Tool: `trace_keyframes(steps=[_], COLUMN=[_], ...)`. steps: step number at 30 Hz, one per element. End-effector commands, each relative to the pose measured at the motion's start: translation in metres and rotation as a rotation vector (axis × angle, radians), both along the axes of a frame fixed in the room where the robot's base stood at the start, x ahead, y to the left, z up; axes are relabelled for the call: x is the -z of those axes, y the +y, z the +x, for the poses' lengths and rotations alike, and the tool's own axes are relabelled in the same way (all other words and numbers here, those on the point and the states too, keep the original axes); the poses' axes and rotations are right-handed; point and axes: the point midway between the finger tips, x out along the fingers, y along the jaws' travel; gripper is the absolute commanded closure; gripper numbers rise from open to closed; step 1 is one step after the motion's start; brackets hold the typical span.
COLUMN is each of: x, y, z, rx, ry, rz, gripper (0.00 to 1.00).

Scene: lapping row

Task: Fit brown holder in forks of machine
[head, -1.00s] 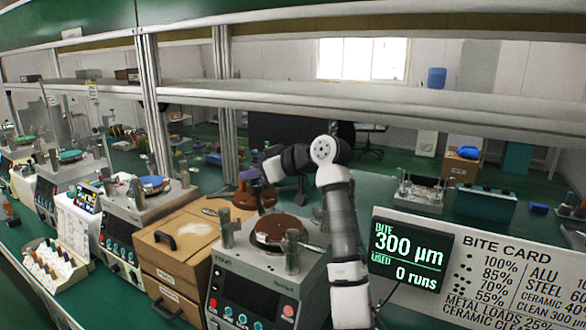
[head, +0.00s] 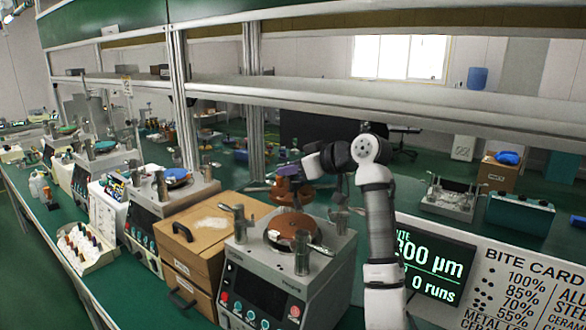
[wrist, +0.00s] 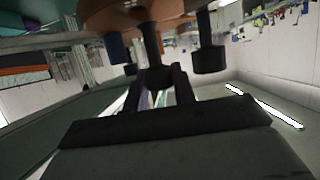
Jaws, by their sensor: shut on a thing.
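My gripper (head: 290,178) is shut on the brown holder (head: 291,194) and holds it in the air behind the nearest machine (head: 275,275). In the wrist view the fingers (wrist: 160,80) close on a dark stem of the brown holder (wrist: 120,16); its round brown body fills the top edge and dark pegs stick out from it. The machine has a round brown plate (head: 285,230) on top, with metal posts around it (head: 303,252). The holder appears above and beyond the plate, apart from it. Whether it lines up with the forks I cannot tell.
A cardboard-coloured drawer box (head: 205,240) stands left of the machine. More machines with coloured plates run along the bench to the left. A display reading 300 µm (head: 432,262) and a bite card (head: 525,270) stand to the right. A shelf (head: 400,95) crosses above.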

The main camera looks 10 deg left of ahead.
Motion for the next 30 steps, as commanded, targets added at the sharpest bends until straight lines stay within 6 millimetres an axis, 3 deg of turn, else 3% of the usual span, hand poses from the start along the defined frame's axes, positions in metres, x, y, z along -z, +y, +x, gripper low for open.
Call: trace_keyframes(steps=[3,21,30], x=[-0.003,0.05,0.057], y=[-0.001,-0.001,-0.001], z=[-0.001,-0.001,-0.001], rx=[-0.003,-0.005,-0.004], ry=[-0.003,-0.004,-0.004], rz=[0.001,0.001,0.0], gripper=[1.0,1.0,1.0])
